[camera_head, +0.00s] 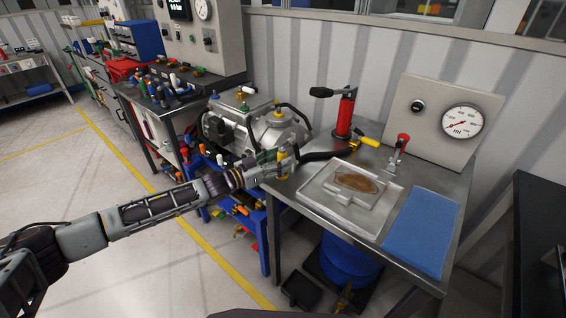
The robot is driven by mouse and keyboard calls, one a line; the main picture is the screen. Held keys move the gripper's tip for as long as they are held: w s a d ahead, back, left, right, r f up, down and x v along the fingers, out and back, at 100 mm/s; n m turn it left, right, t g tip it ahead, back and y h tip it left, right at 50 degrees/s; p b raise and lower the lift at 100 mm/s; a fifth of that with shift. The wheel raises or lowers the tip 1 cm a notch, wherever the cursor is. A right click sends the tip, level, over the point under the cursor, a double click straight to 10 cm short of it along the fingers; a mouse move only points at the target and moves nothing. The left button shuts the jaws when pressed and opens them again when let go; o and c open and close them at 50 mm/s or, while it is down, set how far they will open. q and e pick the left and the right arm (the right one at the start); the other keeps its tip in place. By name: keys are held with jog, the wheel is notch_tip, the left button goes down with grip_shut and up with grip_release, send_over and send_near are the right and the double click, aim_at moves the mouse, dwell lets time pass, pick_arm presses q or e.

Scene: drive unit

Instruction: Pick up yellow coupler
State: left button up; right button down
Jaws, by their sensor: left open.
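My left arm reaches in from the left, and my left gripper (279,160) is open at the left edge of the steel table. A small yellow piece (283,154) shows right at its fingertips; I cannot tell whether they touch it. A black hose (322,155) runs from beside the gripper across the table to a brass fitting. A yellow coupler-like piece (370,142) lies at that end, to the right of the red hand pump, apart from my gripper. My right gripper is not in view.
The steel table (292,188) also bears the red pump (345,117), a tray (325,206) with a brown patch, a blue mat (420,232), a red-handled clamp (402,142) and a gauge panel (433,110). A grey drive unit (250,118) stands behind the gripper. A blue drum (345,264) is below.

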aim_at(283, 145)
pick_arm(q)
jog(key=shift+x, duration=0.95)
grip_shut()
jog(key=shift+r, duration=0.1)
